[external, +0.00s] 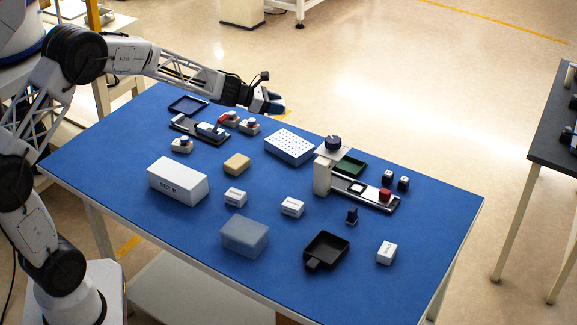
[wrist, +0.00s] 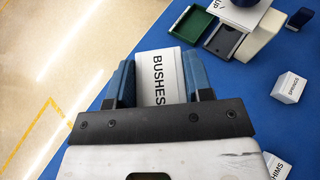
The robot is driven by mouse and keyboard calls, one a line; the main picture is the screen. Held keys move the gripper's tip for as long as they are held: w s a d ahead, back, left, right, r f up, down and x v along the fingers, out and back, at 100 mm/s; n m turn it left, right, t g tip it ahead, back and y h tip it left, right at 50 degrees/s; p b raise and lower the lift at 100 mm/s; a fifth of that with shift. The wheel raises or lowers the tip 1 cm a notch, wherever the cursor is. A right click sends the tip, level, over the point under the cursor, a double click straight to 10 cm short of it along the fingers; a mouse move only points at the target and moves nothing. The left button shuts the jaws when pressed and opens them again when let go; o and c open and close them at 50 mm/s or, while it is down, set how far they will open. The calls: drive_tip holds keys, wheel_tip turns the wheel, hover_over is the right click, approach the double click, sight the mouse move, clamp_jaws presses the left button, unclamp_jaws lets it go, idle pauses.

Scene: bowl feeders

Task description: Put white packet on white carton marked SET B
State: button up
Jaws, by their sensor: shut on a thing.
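My gripper (external: 270,102) is raised over the far edge of the blue table in the external view. In the wrist view its two blue fingers (wrist: 160,88) are shut on a white packet (wrist: 158,68) lettered BUSHES, one finger on each side. The packet's lower part is hidden by the gripper, and I cannot make it out clearly in the external view. The white carton marked SET B (external: 178,183) sits on the left part of the table, well apart from my gripper. Its top is bare.
Small white labelled boxes (external: 292,207) stand near the middle. Also on the blue table (external: 130,190) are a tan block (external: 237,164), a translucent grey box (external: 244,237), a black tray (external: 326,250), a perforated white block (external: 290,146) and an upright fixture (external: 322,174).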

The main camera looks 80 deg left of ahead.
drive_tip(key=s+a+r+n+g+y, duration=0.1)
drive_tip(key=s+a+r+n+y, duration=0.45)
drive_tip(key=s+y, duration=0.2)
drive_tip(key=s+f+h, duration=0.1)
drive_tip(key=s+f, duration=0.2)
drive_tip(key=s, duration=0.7)
drive_tip(key=s+f+h, duration=0.1)
drive_tip(key=s+f, duration=0.2)
drive_tip(key=s, duration=0.6)
drive_tip(key=s+d+f+m+h, duration=0.2)
drive_tip(key=s+d+f, duration=0.1)
drive_tip(key=s+d, duration=0.7)
drive_tip(key=s+d+f+m+t+h, duration=0.1)
drive_tip(key=s+d+f+m+h, duration=0.1)
drive_tip(key=s+d, duration=0.9)
wheel_tip(320, 180, down, 2)
drive_tip(key=d+h, duration=0.1)
drive_tip(key=d, duration=0.1)
drive_tip(key=shift+s+d+f+m, duration=0.2)
drive_tip(key=shift+s+d+m, duration=0.1)
drive_tip(key=shift+d+m, duration=0.05)
